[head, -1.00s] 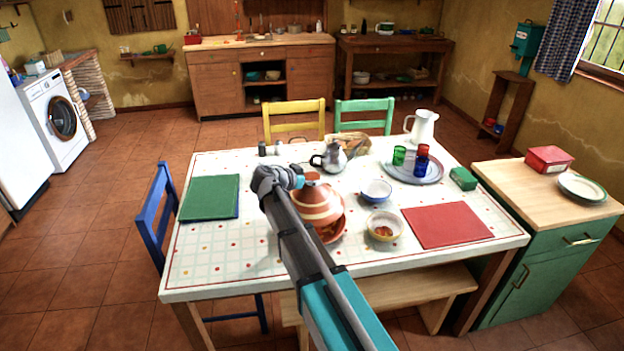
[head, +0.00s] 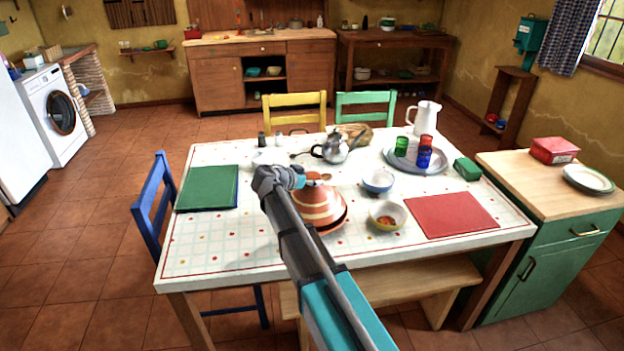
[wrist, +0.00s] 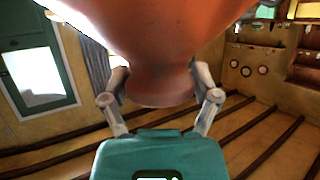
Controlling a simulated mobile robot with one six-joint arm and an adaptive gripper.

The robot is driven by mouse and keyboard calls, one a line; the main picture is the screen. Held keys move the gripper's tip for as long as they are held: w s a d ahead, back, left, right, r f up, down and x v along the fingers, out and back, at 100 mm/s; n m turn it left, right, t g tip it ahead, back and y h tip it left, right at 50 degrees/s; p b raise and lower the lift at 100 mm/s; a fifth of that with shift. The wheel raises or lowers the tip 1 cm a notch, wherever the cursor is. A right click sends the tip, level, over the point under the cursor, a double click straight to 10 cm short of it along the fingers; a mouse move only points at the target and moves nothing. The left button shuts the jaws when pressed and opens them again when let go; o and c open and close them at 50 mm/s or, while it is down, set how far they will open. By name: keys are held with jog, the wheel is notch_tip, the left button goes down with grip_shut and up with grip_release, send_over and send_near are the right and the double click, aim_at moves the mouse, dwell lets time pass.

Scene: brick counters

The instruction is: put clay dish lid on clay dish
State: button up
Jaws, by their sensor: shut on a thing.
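The clay dish lid (head: 318,204) is a terracotta cone with pale bands, over the left-middle of the table. My gripper (head: 302,180) is shut on the narrow knob at its top. In the wrist view my gripper's fingers (wrist: 160,88) sit on either side of the knob of the lid (wrist: 165,35). The clay dish (head: 334,228) is directly under the lid; only a part of its reddish rim shows at the front right. The lid and my arm hide the rest. I cannot tell whether the lid rests fully on the dish.
Close to the right are a bowl with brown contents (head: 388,215) and a blue-white bowl (head: 377,182). A metal teapot (head: 333,149) and a tray (head: 432,164) with coloured cups stand behind. A red mat (head: 452,214) and green mat (head: 208,187) lie flat. The table's front left is clear.

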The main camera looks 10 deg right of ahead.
jog(key=shift+f+b, duration=0.35)
jog(key=shift+f, duration=0.15)
jog(key=shift+f+b, duration=0.4)
jog(key=shift+b, duration=0.05)
dwell(1.1)
dwell(0.4)
jog(key=o, duration=1.1)
jog(key=shift+o, duration=0.2)
jog(key=shift+r, duration=0.15)
